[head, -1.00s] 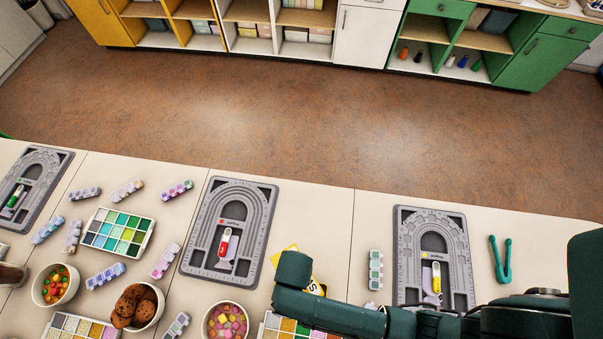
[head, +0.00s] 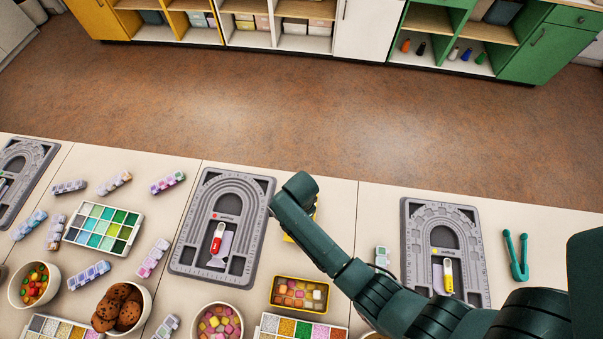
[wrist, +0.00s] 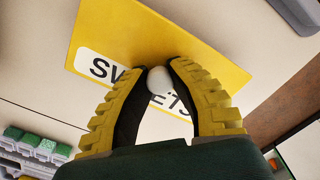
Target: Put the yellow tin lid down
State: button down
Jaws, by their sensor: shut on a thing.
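The yellow tin lid (wrist: 190,45) fills the upper part of the wrist view, with a white label reading partly "SWEETS". My gripper (wrist: 157,72) is shut on the lid's small white knob (wrist: 158,80), with one finger on each side. In the head view my arm hides most of the lid; only thin yellow edges (head: 288,238) show beside it, right of the middle bead board. The open yellow tin (head: 299,306), full of coloured sweets, stands nearer than the lid. I cannot tell whether the lid touches the table.
The middle bead board (head: 183,255) lies close left of the lid, and another board (head: 410,268) lies to the right. A bowl of pink and yellow sweets (head: 204,331) and a bead tray (head: 262,332) stand near the tin. Some bare table (head: 340,205) lies right of my gripper.

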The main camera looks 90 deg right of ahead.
jog(key=shift+f, duration=1.2)
jog(key=shift+f, duration=0.1)
jog(key=c, duration=1)
grip_release()
notch_tip(320, 180, up, 12)
jog(key=shift+r+p, duration=0.15)
jog(key=shift+p, duration=1.1)
